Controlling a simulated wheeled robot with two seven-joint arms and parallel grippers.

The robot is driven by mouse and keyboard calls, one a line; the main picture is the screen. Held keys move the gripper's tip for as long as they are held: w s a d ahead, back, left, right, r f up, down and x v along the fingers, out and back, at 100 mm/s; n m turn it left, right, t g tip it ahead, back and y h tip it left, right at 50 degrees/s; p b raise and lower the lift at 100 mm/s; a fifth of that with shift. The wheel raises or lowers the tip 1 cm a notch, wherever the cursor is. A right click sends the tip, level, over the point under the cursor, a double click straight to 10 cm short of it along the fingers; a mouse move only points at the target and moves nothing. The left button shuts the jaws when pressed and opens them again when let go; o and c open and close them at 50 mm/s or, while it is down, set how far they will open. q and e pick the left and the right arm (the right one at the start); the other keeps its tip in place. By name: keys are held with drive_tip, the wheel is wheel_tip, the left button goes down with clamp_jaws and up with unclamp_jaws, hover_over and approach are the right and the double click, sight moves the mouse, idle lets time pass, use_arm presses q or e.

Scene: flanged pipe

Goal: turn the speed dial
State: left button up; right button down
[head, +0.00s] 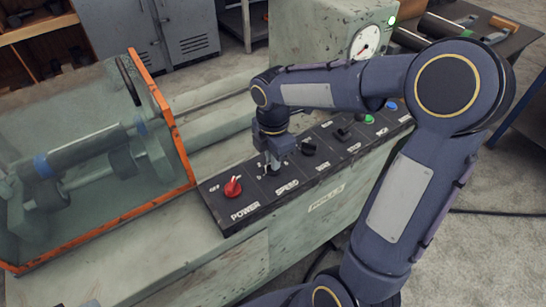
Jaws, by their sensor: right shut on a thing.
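The control panel (330,178) is a black strip along the machine's front, with white labels. The label SPEED (287,186) shows just below my right gripper (272,168). My right gripper points down from above and is shut on the speed dial, which its fingers mostly hide. I cannot tell the dial's angle. The red POWER knob (233,187) stands to the left of the gripper, apart from it. My left gripper is not in view.
A black knob (309,146) stands close to the right of the gripper, with another black control (343,133) and green and blue buttons (369,119) beyond. An orange-framed clear guard (160,115) stands to the left. A round gauge (365,41) is behind.

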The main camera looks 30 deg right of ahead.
drive_tip(key=shift+m, duration=1.3)
drive_tip(key=m+p, duration=0.1)
drive_tip(key=m, duration=0.2)
drive_tip(key=shift+m, duration=0.3)
drive_tip(key=m, duration=1.2)
drive_tip(key=shift+p, duration=0.3)
drive_tip(key=m, duration=0.5)
drive_tip(key=shift+m, duration=0.4)
drive_tip(key=c, duration=1.5)
unclamp_jaws()
